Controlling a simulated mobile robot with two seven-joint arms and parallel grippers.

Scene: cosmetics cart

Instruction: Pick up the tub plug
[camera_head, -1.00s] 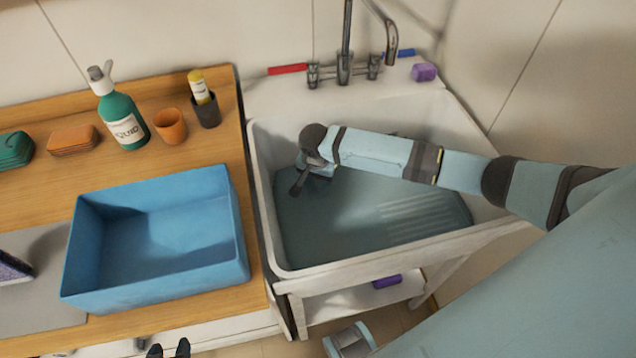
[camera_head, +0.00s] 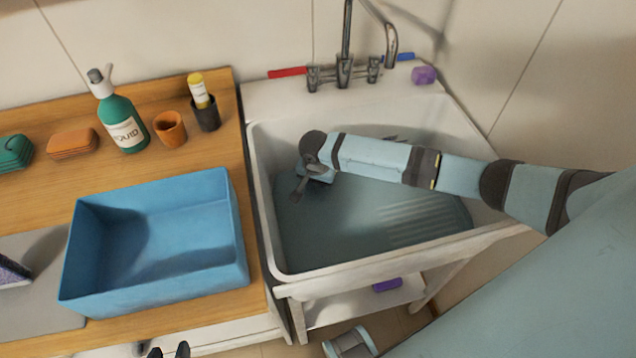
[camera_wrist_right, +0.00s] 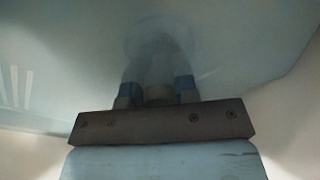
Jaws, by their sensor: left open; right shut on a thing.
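The sink (camera_head: 262,200) holds murky blue-grey water (camera_head: 350,225). My right gripper (camera_head: 298,190) reaches down into the left part of the sink, at the water. In the right wrist view its fingers (camera_wrist_right: 158,88) are shut on a dull greyish thing between them, which looks like the tub plug (camera_wrist_right: 158,96). A pale, blurred round shape lies just beyond it; the water hides its detail. The plug cannot be made out in the head view. My left gripper (camera_head: 168,351) shows only as two dark, parted fingertips at the bottom edge, open and empty, away from the sink.
A blue bin (camera_head: 245,230) stands on the wooden counter left of the sink. Behind it are a green soap bottle (camera_head: 125,125), orange cup (camera_head: 170,128) and dark cup (camera_head: 207,115). The faucet (camera_head: 344,70) rises behind the sink. A purple block (camera_head: 424,75) sits on the back ledge.

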